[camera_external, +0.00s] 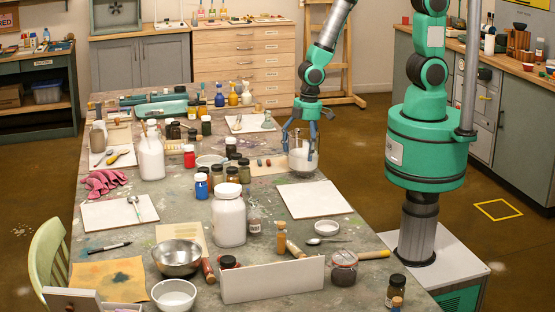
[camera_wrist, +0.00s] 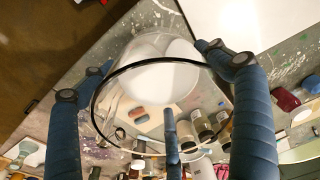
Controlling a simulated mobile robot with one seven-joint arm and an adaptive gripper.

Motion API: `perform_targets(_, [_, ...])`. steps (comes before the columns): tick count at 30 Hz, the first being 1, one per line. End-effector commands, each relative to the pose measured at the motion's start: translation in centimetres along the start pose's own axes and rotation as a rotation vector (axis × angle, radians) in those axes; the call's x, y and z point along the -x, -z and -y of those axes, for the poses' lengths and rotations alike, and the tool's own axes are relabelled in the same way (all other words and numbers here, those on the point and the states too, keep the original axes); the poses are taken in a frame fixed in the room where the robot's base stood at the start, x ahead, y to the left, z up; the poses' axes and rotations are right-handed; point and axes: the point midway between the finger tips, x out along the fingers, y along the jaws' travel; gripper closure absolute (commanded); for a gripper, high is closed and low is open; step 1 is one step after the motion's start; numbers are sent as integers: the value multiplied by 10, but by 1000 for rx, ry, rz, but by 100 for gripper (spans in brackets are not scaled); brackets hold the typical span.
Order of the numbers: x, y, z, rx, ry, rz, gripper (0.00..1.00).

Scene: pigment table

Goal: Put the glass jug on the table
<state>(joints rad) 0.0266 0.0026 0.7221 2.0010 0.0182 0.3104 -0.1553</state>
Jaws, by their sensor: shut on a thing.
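The glass jug (camera_external: 302,161) is a clear vessel with something white showing inside or through it. It is between the fingers of my gripper (camera_external: 300,140), near the table's right edge in the external view. In the wrist view the jug (camera_wrist: 150,45) fills the upper middle, with a dark rim line, and the blue fingers of my gripper (camera_wrist: 150,90) stand around it. My gripper is shut on the jug. The grey paint-stained table (camera_external: 270,178) lies below. I cannot tell whether the jug's base touches it.
A white board (camera_external: 313,200) lies in front of the jug. Dark jars (camera_external: 244,171) and a large white jar (camera_external: 229,216) stand to the left. A white bowl (camera_external: 210,161) is further left. Small bare patches of table lie between these things.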

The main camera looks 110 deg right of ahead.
Motion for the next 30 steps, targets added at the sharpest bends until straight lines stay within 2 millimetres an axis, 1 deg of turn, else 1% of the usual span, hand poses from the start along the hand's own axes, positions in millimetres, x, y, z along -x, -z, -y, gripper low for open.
perform_targets(5, [-2,1,0,0,0,-2,69])
perform_targets(16, [-33,-3,0,0,0,-1,69])
perform_targets(30, [-36,-3,0,0,0,-2,69])
